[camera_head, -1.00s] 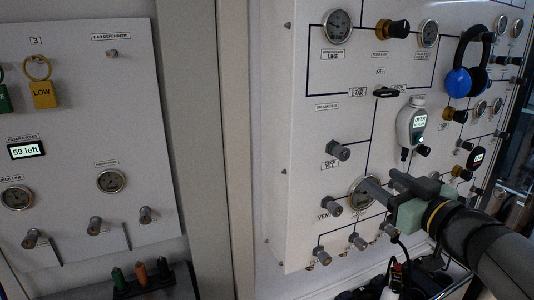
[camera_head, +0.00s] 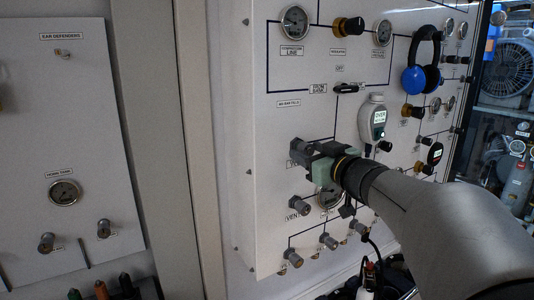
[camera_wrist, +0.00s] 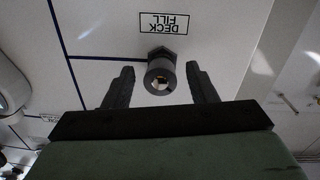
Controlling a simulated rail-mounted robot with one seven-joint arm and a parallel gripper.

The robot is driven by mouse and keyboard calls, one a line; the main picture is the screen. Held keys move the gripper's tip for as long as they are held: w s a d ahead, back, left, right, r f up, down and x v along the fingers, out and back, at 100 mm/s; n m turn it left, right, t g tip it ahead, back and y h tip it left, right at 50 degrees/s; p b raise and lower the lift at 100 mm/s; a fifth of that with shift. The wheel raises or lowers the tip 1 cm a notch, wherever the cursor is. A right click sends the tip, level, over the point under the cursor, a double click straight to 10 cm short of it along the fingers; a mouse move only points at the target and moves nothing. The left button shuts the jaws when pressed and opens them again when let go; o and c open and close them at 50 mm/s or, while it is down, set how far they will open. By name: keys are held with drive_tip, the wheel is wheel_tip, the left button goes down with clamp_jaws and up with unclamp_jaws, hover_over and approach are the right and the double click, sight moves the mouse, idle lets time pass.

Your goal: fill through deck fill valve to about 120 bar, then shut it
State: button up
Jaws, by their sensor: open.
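The deck fill valve (camera_wrist: 161,73) is a dark grey round knob under an upside-down DECK FILL label (camera_wrist: 164,23) in the wrist view. My gripper (camera_wrist: 160,66) is open, with one finger on each side of the knob and a visible gap on both sides. In the head view my gripper (camera_head: 303,153) is at the panel and largely hides this valve.
The VENT knob (camera_head: 299,204) is below left of my gripper, with several small knobs (camera_head: 328,241) along the panel's lower edge. A hanging grey device with a display (camera_head: 378,118) and blue ear defenders (camera_head: 422,70) are to the right.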

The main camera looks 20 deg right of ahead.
drive_tip(key=c, duration=1)
drive_tip(key=n+b, duration=0.2)
drive_tip(key=shift+f+n, duration=0.2)
drive_tip(key=shift+n, duration=0.2)
drive_tip(key=shift+r+n+b, duration=0.2)
drive_tip(key=shift+n+b, duration=0.15)
drive_tip(key=shift+n, duration=0.55)
drive_tip(key=o, duration=1)
drive_tip(key=s+d+p, duration=0.3)
drive_tip(key=s+p, duration=0.1)
drive_tip(key=s, duration=1.3)
drive_tip(key=shift+s+f, duration=0.15)
